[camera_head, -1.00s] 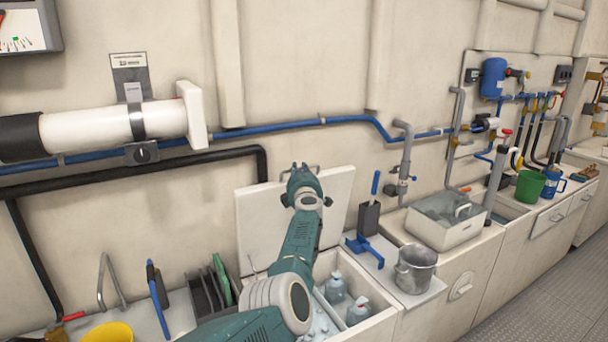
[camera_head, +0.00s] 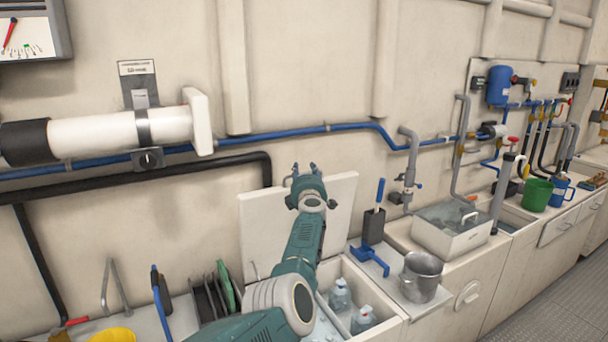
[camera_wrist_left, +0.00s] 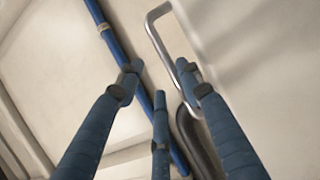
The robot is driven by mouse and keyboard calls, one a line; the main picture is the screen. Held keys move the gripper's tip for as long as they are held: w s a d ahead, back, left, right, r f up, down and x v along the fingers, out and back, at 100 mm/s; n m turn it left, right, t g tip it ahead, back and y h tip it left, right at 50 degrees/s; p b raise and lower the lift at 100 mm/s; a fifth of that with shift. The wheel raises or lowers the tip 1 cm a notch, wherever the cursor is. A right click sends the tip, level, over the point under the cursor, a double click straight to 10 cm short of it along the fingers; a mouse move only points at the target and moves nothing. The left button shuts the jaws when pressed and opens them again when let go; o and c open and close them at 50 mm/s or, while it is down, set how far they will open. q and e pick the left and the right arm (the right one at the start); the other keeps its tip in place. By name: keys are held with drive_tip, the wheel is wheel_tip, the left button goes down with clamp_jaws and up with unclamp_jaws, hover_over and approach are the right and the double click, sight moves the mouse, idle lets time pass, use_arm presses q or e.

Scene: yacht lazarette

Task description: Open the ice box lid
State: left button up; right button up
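The ice box lid (camera_head: 262,228) is a white panel standing raised, leaning back near the wall behind the open ice box (camera_head: 384,332). Several clear bottles (camera_head: 340,295) are in the box among pale ice. My left gripper (camera_head: 303,168) is at the lid's top edge, and its arm crosses in front of the lid. In the left wrist view, the fingers (camera_wrist_left: 158,78) are spread. A metal handle (camera_wrist_left: 157,30) on the lid passes behind the right-hand finger, with no clear grip on it. My arm hides part of the box and lid. My right gripper is not in view.
A rack with dark and green boards (camera_head: 215,295) is left. Blue pipe (camera_head: 350,127) and black pipe (camera_head: 190,166) run along the wall behind the lid.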

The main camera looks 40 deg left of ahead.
use_arm(q)
drive_tip(key=shift+a+f, duration=0.1)
drive_tip(key=shift+f, duration=0.05)
drive_tip(key=v, duration=1.2)
idle(0.5)
idle(0.5)
